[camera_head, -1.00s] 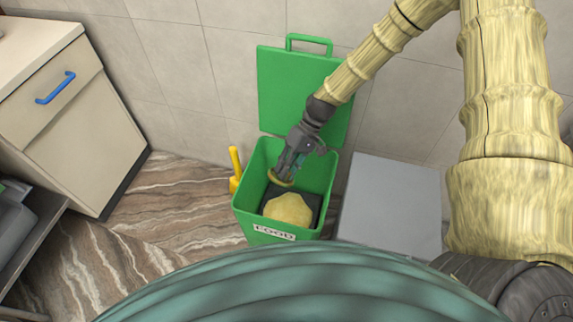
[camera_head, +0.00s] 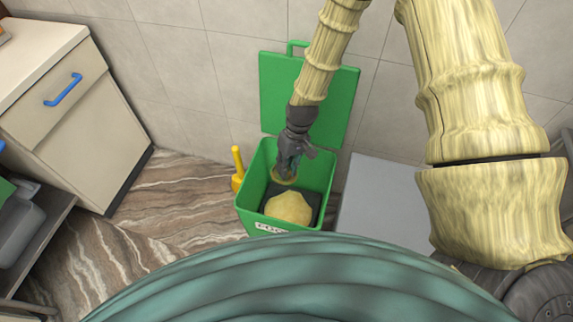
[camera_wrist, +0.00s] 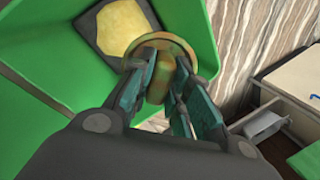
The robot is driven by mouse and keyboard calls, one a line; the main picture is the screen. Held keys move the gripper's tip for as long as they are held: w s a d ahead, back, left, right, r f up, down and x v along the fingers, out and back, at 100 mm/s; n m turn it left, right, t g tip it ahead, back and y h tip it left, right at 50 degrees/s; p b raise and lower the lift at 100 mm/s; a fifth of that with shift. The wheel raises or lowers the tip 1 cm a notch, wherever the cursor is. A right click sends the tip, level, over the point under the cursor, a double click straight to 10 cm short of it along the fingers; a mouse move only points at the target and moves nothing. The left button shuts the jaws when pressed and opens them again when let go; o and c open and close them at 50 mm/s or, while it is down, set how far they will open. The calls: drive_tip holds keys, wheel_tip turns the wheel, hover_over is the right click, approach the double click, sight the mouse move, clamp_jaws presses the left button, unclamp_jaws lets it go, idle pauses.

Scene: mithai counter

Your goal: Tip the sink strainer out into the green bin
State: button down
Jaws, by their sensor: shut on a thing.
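The green bin (camera_head: 247,195) stands open against the tiled wall, with its lid (camera_head: 335,98) raised behind it. A pale yellow mass lies in a dark square at the bottom of the bin. My gripper (camera_head: 287,172) is inside the bin's mouth, pointing down. In the wrist view my gripper (camera_wrist: 160,85) is shut on the sink strainer (camera_wrist: 190,50), a brass-coloured round piece. The strainer's rim shows beyond the fingers, beside the yellow mass (camera_wrist: 120,25). The strainer (camera_head: 284,180) is mostly hidden by the gripper in the head view. Its inside is not visible.
A yellow-handled tool (camera_head: 237,168) stands left of the bin. A grey box (camera_head: 380,195) is close on its right. A cream cabinet (camera_head: 60,120) and a dark-framed stand (camera_head: 40,250) are at the left. Brown veined floor between them is free.

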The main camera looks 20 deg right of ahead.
drive_tip(key=shift+r+t+h+p, duration=0.3)
drive_tip(key=shift+r+h+p, duration=0.1)
drive_tip(key=shift+h+p, duration=0.1)
drive_tip(key=shift+r, duration=0.1)
drive_tip(key=shift+r+t+h+p, duration=0.2)
drive_tip(key=shift+t+h+p, duration=0.1)
drive_tip(key=shift+h, duration=0.2)
drive_tip(key=shift+r+h, duration=0.15)
drive_tip(key=shift+h, duration=0.15)
